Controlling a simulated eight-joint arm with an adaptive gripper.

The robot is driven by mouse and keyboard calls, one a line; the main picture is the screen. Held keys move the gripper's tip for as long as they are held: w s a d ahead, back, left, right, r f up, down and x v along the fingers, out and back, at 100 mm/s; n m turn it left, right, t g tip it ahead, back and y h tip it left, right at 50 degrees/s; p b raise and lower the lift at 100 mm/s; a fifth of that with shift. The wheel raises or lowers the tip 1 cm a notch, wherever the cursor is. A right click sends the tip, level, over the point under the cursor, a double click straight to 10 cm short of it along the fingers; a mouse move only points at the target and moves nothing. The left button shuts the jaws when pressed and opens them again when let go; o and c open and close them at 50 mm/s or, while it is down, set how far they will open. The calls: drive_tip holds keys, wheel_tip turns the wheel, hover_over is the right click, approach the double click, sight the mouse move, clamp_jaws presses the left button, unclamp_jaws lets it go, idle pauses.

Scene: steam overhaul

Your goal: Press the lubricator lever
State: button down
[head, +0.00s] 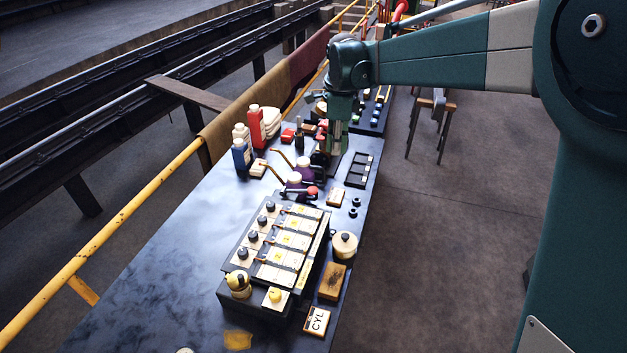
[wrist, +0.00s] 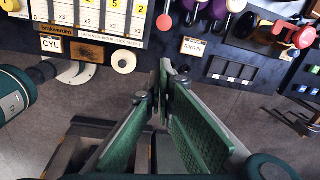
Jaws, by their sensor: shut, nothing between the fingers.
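My gripper (head: 336,152) hangs from the arm over the far part of the bench in the head view. In the wrist view its green-padded fingers (wrist: 167,80) meet at the tips, shut and empty. A lever with a red knob (head: 312,190) stands beside purple-bodied devices (head: 294,179) in the head view, nearer the camera than my gripper. No label shows which lever is the lubricator's. My gripper hides part of the bench behind it.
A black compartment tray (head: 359,170) lies right of my gripper. Bottles (head: 256,125) stand at the left. A yellow rail (head: 100,255) runs along the left.

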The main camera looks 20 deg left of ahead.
drive_tip(key=m+p, duration=0.1)
drive_tip(key=m, duration=0.1)
hover_over(313, 188)
wheel_tip(313, 188, down, 4)
drive_tip(key=shift+r+g, duration=0.1)
drive_tip(key=shift+g, duration=0.3)
wheel_tip(313, 188, down, 14)
drive_tip(key=shift+p, duration=0.45)
idle(0.3)
idle(0.4)
drive_tip(key=f+b, duration=0.1)
drive_tip(key=d+f+y+b, duration=0.1)
drive_tip(key=f+y+b, duration=0.1)
drive_tip(key=shift+d+f, duration=0.2)
drive_tip(key=shift+d, duration=0.05)
drive_tip(key=shift+d+f+y+b, duration=0.3)
drive_tip(key=shift+f+b, duration=0.45)
drive_tip(key=shift+b, duration=0.2)
drive_tip(key=shift+r, duration=0.1)
